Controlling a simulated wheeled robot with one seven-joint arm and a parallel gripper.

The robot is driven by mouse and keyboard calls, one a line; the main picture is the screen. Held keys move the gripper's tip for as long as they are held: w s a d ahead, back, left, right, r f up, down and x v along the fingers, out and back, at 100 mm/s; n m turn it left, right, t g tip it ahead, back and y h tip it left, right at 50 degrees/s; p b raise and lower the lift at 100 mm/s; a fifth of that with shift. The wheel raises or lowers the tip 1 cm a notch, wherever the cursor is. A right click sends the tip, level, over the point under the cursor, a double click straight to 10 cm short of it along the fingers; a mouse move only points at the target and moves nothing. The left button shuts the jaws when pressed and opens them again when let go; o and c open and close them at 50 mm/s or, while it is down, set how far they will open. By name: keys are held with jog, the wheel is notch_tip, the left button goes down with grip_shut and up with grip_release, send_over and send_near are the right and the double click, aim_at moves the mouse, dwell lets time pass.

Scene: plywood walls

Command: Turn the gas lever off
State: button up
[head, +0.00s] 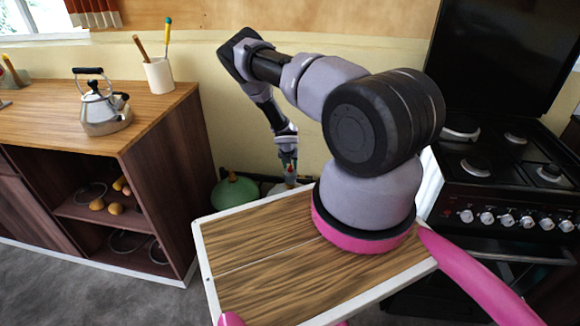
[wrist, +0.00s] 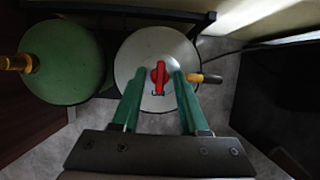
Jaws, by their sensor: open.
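The red gas lever (wrist: 159,76) stands on top of a round pale grey gas cylinder (wrist: 131,60) in the wrist view. My gripper (wrist: 159,73) is open, with its two green fingers reaching over the cylinder top. One finger is on each side of the lever, with small gaps showing. I cannot tell how high the tips are or whether they touch anything. A yellow-brown fitting (wrist: 206,78) sticks out to the right of the right finger. In the head view, my gripper (head: 289,168) points down behind my body; the lever is not distinguishable there.
A green cylinder (wrist: 62,65) with a brass-coloured top stands close on the left, also in the head view (head: 236,192). A dark rail (wrist: 120,10) runs behind the cylinders. A wooden cabinet (head: 165,150) is left and a black stove (head: 500,200) right.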

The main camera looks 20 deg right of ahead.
jog(key=shift+f, duration=0.1)
grip_shut()
jog(key=shift+w+m, duration=0.1)
jog(key=shift+m, duration=0.3)
jog(key=m+g+h, duration=0.1)
jog(key=m, duration=0.3)
jog(key=shift+w, duration=0.1)
jog(key=m+g, duration=0.1)
jog(key=m, duration=0.1)
jog(key=m+h, duration=0.1)
jog(key=m, duration=0.1)
jog(key=shift+w+m+g, duration=0.1)
jog(key=shift+m+g, duration=0.2)
jog(key=shift+g, duration=0.1)
jog(key=m+g, duration=0.1)
jog(key=m, duration=0.3)
jog(key=shift+w+g, duration=0.1)
jog(key=shift+g, duration=0.3)
jog(key=shift+w+m+g+y, duration=0.1)
jog(key=shift+m+g+y, duration=0.45)
jog(key=shift+m, duration=1.65)
jog(key=shift+g+h, duration=0.25)
